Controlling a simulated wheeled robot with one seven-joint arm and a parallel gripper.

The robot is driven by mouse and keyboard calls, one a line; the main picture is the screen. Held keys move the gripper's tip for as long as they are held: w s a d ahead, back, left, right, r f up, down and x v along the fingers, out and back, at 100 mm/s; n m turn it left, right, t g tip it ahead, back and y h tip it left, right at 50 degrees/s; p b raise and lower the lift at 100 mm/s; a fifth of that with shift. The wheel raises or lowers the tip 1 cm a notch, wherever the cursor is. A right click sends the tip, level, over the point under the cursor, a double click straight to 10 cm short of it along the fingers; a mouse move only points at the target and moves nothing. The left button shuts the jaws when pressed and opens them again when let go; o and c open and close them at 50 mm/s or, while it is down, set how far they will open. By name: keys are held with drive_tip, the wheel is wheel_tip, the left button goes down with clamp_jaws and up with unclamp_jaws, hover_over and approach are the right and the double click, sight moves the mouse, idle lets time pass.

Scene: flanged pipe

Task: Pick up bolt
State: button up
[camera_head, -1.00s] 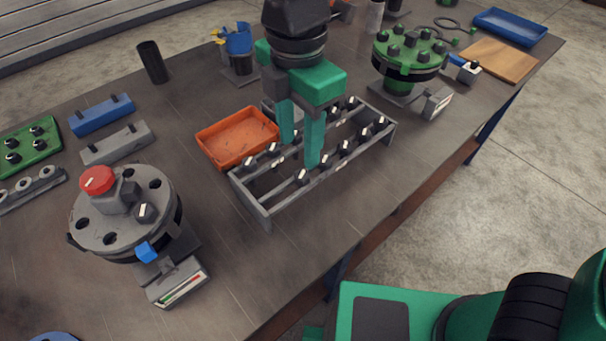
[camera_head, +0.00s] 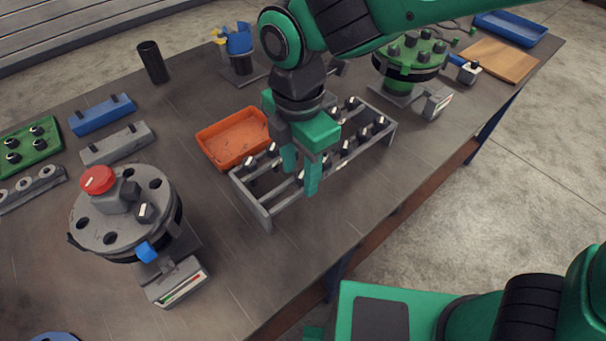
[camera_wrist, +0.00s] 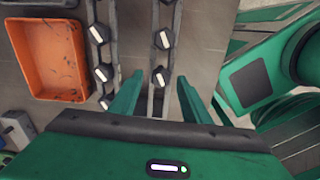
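Several dark bolts with white-marked heads sit in two rows in a grey rack (camera_head: 258,212); one bolt (camera_head: 380,122) is near its far right end. In the wrist view, a bolt (camera_wrist: 160,76) of the right-hand row lies just ahead of my gripper, and another bolt (camera_wrist: 104,73) is in the left-hand row. My gripper (camera_head: 301,172) is over the near part of the rack, fingers pointing down. In the wrist view, the green fingers (camera_wrist: 156,97) are spread apart with no bolt visibly held. The near end of the rack is partly hidden by my gripper.
An orange tray (camera_head: 232,137) stands behind the rack. A grey flanged pipe (camera_head: 110,235) with a red cap is at the left, and a green flange (camera_head: 407,55) is at the far right. Bare table lies in front of the rack.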

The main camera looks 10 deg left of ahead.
clamp_jaws()
drive_tip(key=shift+r, duration=0.1)
